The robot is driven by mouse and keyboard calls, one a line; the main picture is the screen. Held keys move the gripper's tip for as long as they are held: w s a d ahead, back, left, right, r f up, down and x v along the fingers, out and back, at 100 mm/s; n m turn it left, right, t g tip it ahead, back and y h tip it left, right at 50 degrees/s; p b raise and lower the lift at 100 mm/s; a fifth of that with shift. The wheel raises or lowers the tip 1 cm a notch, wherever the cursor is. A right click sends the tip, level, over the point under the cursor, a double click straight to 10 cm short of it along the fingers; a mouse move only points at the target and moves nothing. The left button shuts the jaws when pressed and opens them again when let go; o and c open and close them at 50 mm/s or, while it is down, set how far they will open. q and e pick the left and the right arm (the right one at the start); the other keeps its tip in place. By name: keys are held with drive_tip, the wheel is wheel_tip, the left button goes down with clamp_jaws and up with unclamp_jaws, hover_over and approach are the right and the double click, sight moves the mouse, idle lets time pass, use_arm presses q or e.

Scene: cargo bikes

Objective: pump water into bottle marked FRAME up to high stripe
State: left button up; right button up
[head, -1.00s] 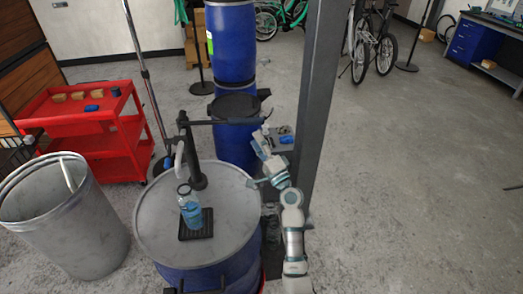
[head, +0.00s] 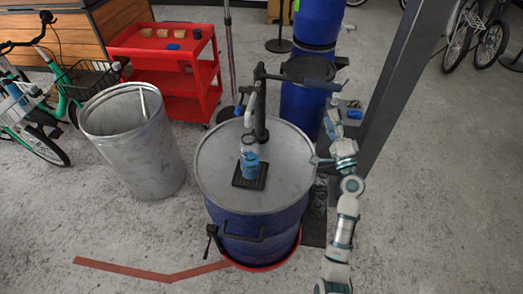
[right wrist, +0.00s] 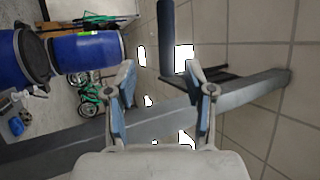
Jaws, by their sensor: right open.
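A clear bottle (head: 249,158) with blue liquid stands upright on a black mat (head: 250,180) on the drum lid (head: 215,165), under the pump spout (head: 250,108). I cannot read its label, stripes or exact level. The black pump (head: 261,120) has a long handle (head: 290,78) reaching right, with a blue end. My right gripper (head: 331,112) is just below that end. In the right wrist view its fingers (right wrist: 162,78) are open, and the dark blue handle end (right wrist: 167,35) lies ahead between the fingertips, not gripped. My left gripper is not in view.
A grey post (head: 405,90) stands close right of my right arm. A metal bin (head: 135,140) and red cart (head: 180,75) are left of the drum. Blue drums (head: 305,110) stand behind. A green bike (head: 50,110) is far left.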

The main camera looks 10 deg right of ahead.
drive_tip(key=shift+a, duration=0.15)
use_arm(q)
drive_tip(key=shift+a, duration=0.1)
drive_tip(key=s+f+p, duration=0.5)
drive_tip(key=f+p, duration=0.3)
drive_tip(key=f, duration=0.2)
use_arm(e)
drive_tip(key=n+g+h+p, duration=0.2)
drive_tip(key=n+g+p, duration=0.35)
drive_tip(key=n, duration=2.75)
approach(325, 89)
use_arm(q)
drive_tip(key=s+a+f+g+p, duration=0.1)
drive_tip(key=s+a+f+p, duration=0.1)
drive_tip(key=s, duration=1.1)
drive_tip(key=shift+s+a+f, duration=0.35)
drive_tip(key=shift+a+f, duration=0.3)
use_arm(e)
drive_tip(key=shift+t, duration=0.45)
drive_tip(key=w, duration=0.7)
drive_tip(key=w+a, duration=0.1)
drive_tip(key=w, duration=0.3)
drive_tip(key=shift+w+f, duration=0.2)
drive_tip(key=shift+w, duration=0.05)
drive_tip(key=shift+c, duration=0.2)
